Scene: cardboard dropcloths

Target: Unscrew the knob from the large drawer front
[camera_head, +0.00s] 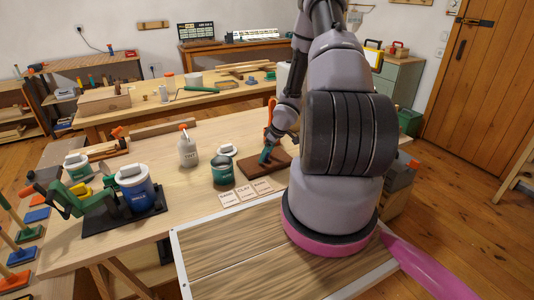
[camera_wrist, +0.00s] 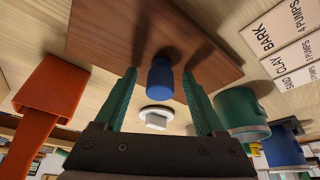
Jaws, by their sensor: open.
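The drawer front is a brown wooden board (camera_wrist: 100,30) lying on the workbench; it also shows in the head view (camera_head: 283,165). A blue cylindrical knob (camera_wrist: 160,80) stands on it, near its edge in the wrist view. My gripper (camera_wrist: 159,73) is open, with one green finger on each side of the knob and a visible gap on both sides. In the head view my gripper (camera_head: 265,155) is low over the board, and the knob cannot be made out there.
A blue tin (camera_head: 138,190) stands further left. Bare benchtop (camera_head: 180,205) lies in front.

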